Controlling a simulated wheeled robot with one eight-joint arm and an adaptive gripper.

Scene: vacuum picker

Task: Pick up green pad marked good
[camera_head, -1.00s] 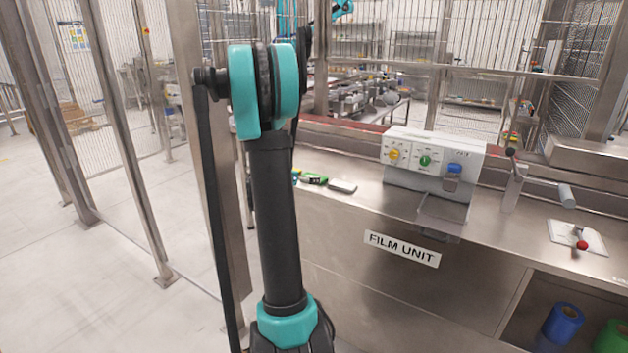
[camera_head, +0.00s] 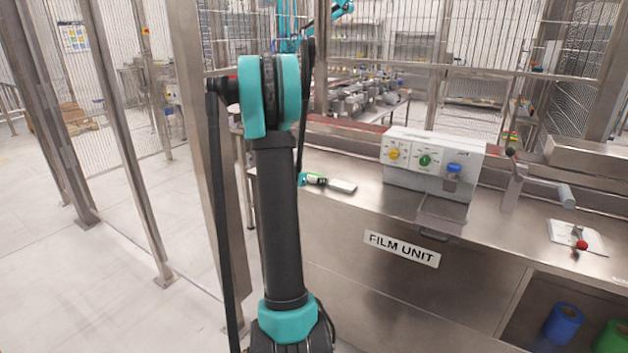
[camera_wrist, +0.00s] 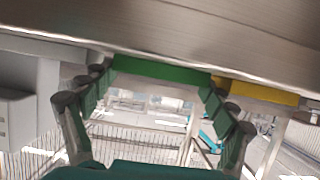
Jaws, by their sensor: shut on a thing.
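In the wrist view a green pad (camera_wrist: 160,70) lies between the two fingers of my gripper (camera_wrist: 158,92), which is shut on it. Its long edge faces the camera, and no "good" marking is readable. A yellow pad (camera_wrist: 258,92) sits just to the right of it, beside the right finger. A broad metal surface fills the top of the wrist view, close to both pads.
The steel counter (camera_head: 380,213) carries a pale flat item (camera_head: 343,186), a white control box (camera_head: 432,163) with knobs, and a lever fixture (camera_head: 515,185). Metal posts and mesh fencing stand at the left.

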